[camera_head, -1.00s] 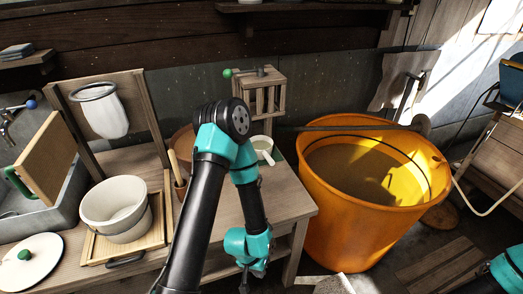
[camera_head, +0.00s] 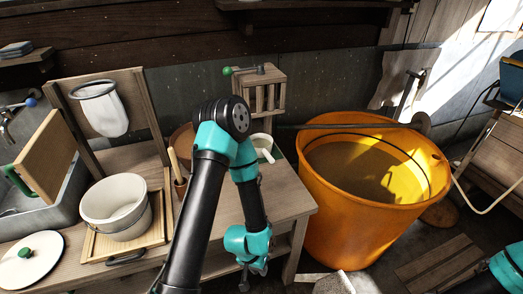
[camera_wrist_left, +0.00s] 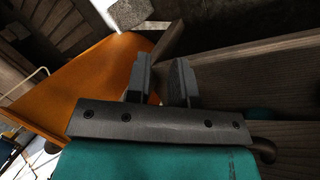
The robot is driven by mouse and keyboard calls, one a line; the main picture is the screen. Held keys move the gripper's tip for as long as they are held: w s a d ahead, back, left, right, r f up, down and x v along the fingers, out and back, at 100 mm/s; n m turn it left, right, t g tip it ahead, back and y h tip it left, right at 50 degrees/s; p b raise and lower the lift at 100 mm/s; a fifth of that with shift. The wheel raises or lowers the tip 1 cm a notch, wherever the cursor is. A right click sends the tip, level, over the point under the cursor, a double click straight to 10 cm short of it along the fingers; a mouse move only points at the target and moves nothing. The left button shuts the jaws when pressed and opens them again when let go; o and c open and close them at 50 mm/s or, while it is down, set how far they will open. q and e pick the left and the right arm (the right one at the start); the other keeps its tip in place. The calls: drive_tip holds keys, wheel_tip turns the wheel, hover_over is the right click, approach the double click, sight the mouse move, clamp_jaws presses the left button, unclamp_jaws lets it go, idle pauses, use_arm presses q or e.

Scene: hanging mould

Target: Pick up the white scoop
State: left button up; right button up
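The white scoop (camera_head: 265,155) seems to be the small white vessel with a pale handle on the wooden table, behind my left arm. My arm partly covers its left side. My left gripper (camera_head: 252,278) hangs low in front of the table's front edge, well away from the scoop. In the left wrist view the two dark fingers of the left gripper (camera_wrist_left: 161,80) stand apart with nothing between them. The scoop is not seen in that view. Part of my right arm shows at the lower right edge of the head view, but its gripper is out of the picture.
A large orange tub (camera_head: 335,215) with a rod across its rim stands right of the table. A white pot (camera_head: 112,203) sits on a wooden tray at left, near a white lid (camera_head: 30,262). A wooden press (camera_head: 262,90) stands behind the scoop.

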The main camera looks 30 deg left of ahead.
use_arm(q)
drive_tip(key=o, duration=0.6)
drive_tip(key=shift+w, duration=0.1)
